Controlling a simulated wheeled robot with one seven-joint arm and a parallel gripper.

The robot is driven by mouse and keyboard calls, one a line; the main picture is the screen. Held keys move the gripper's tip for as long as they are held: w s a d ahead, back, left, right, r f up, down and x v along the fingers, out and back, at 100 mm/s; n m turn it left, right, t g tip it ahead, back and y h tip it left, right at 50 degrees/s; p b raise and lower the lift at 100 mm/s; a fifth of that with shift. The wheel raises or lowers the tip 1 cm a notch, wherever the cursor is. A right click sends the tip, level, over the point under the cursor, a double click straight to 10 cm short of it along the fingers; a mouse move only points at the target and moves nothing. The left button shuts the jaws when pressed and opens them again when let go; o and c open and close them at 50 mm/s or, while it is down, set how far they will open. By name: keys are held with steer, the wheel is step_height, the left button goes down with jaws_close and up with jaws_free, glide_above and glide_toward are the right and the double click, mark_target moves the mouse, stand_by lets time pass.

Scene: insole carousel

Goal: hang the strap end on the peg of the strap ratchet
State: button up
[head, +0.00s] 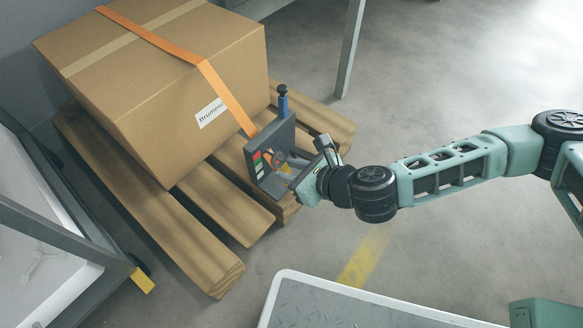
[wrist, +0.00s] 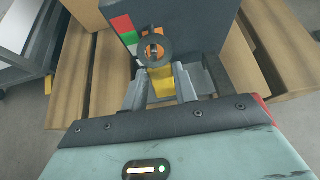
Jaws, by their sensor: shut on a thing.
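The strap ratchet (head: 282,137) is a dark grey plate housing beside the carton, with a blue post and black knob on top; its face also shows in the wrist view (wrist: 195,30). My gripper (head: 300,176) is in front of this face. In the wrist view my gripper (wrist: 161,88) is shut on the yellow tab of the strap end (wrist: 161,82). A dark ring (wrist: 136,48) stands above the tab, close to the face. Orange and a small grey piece, possibly the peg, show within the ring. I cannot tell whether the ring is around the peg.
An orange strap (head: 222,87) runs over a large carton (head: 130,120) down to the ratchet. The carton stands on a wooden pallet (head: 205,205). Red, green and white patches (wrist: 128,36) mark the ratchet face. A grey-framed cart (head: 75,235) stands left. Floor right of the pallet is open.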

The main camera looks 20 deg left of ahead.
steer(key=o, duration=1)
steer(key=shift+o, duration=0.2)
steer(key=p+v, duration=1)
steer(key=v, duration=0.7)
steer(key=shift+d, duration=0.25)
